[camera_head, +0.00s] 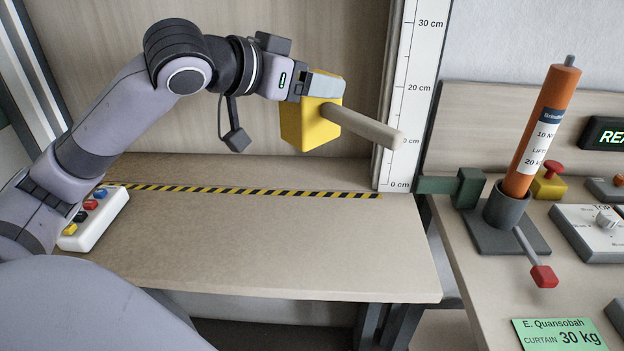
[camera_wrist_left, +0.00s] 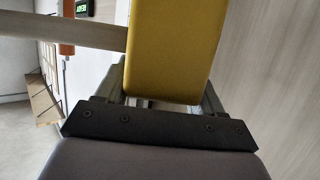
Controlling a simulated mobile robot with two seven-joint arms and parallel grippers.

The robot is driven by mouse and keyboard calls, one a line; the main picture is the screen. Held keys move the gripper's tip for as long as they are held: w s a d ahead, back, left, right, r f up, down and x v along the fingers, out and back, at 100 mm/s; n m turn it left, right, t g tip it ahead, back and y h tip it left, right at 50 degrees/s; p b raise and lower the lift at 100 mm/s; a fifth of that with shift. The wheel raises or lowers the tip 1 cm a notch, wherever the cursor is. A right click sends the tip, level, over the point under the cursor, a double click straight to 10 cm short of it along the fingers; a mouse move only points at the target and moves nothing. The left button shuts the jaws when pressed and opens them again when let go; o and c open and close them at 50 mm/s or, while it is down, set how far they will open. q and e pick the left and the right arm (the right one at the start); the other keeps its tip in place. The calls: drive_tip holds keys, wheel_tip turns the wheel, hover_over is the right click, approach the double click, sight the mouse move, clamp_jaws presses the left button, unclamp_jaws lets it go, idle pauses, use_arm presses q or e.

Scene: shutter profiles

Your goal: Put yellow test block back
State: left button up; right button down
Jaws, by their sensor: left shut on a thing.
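The yellow test block (camera_head: 301,126) has a long, round, beige rod (camera_head: 362,126) sticking out of it to the right. My left gripper (camera_head: 316,88) is shut on the yellow block and holds it in the air above the wooden table, in front of the wooden back panel. The rod slants slightly down, and its free end shows in front of the white height scale (camera_head: 407,90). In the left wrist view the block (camera_wrist_left: 172,50) sits between the two fingers, with the rod (camera_wrist_left: 60,30) running off to the left. My right gripper is not in view.
A yellow-black striped line (camera_head: 250,191) crosses the bare table (camera_head: 270,240). A white button box (camera_head: 95,220) stands at its left. On the right bench are an orange cylinder (camera_head: 543,125) in a grey holder, a red-tipped lever (camera_head: 543,276), a yellow-red stop button (camera_head: 549,182) and control panels.

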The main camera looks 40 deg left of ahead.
use_arm(q)
drive_tip(key=shift+f+b, duration=2.05)
drive_tip(key=shift+f, duration=5.45)
drive_tip(key=shift+f, duration=0.15)
drive_tip(key=o, duration=1.2)
